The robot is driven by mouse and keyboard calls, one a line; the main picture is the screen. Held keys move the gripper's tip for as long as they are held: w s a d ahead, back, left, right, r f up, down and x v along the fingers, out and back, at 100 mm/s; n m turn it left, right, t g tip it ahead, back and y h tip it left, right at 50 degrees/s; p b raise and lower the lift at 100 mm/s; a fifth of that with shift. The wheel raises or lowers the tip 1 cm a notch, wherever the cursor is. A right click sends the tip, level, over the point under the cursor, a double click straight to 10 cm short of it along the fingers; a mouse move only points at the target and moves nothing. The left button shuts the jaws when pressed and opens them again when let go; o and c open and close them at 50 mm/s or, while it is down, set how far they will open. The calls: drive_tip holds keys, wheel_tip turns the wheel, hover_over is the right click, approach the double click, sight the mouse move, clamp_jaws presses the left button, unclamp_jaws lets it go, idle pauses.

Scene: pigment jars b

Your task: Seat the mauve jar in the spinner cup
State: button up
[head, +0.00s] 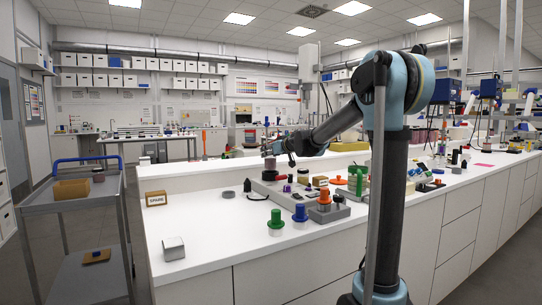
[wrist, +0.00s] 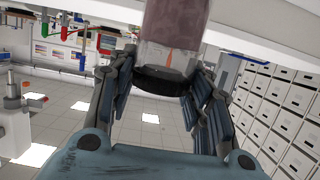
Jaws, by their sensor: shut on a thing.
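My gripper (wrist: 160,92) is shut on the mauve jar (wrist: 178,25), with a finger on each side of its clear upper part and black lid. The wrist view is upside down, so the jar hangs lid up with its mauve body towards the white counter. In the head view my gripper (head: 268,150) is over the far part of the counter, and the jar (head: 269,163) shows small below it. A dark, round piece with a red part (head: 268,176) stands below the jar. I cannot tell whether this is the spinner cup, or whether the jar touches it.
The white counter (head: 200,235) carries green (head: 275,222), blue (head: 300,215) and orange (head: 324,196) capped pieces, a cardboard box (head: 156,198) and a grey block (head: 173,248). A grey cart (head: 75,200) stands at left. The counter's front left is mostly clear.

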sight(273, 159)
drive_tip(key=shift+f, duration=2.1)
idle(0.7)
drive_tip(key=o, duration=1.5)
drive_tip(key=v, duration=1.1)
drive_tip(key=shift+s+d, duration=0.3)
